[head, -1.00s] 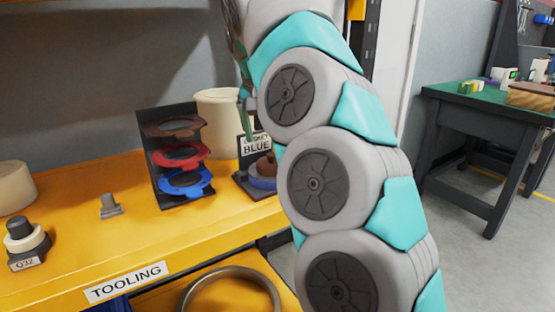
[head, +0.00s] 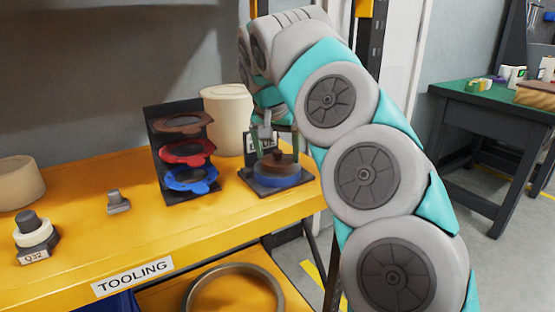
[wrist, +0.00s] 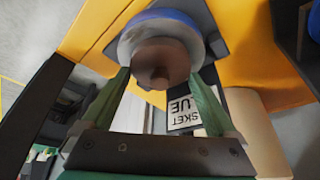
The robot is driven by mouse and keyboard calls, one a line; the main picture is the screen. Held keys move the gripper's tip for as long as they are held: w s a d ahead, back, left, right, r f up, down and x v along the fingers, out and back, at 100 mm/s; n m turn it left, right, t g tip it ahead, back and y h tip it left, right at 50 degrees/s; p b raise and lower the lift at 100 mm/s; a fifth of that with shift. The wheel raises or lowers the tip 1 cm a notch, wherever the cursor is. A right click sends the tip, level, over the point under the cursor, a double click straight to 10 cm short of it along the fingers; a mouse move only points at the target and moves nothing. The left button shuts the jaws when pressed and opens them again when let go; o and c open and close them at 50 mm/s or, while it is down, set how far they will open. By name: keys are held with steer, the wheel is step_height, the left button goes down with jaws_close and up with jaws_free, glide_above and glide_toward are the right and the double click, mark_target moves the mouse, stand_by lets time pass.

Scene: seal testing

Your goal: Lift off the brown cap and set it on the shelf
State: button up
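The brown cap (head: 277,164) sits on a blue ring (head: 278,179) on a dark stand at the right end of the yellow shelf (head: 75,225). The cap also shows in the wrist view (wrist: 160,62), round with a darker knob, above the white-and-blue ring (wrist: 150,22). My gripper (head: 276,153) points down over the cap. Its two green fingers are spread, one on each side of the cap and its knob. I see no clear grip on it; whether a fingertip touches the cap's edge is hard to tell.
A dark rack (head: 151,128) with brown, red and blue gaskets stands left of the stand. A cream container (head: 229,120) is behind. A small grey block (head: 118,201), a Q32 holder (head: 37,238) and a cream pot (head: 18,184) stand farther left. Bare shelf lies between them.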

steer(key=c, duration=0.8)
steer(key=shift+o, duration=0.2)
steer(key=shift+r, duration=0.15)
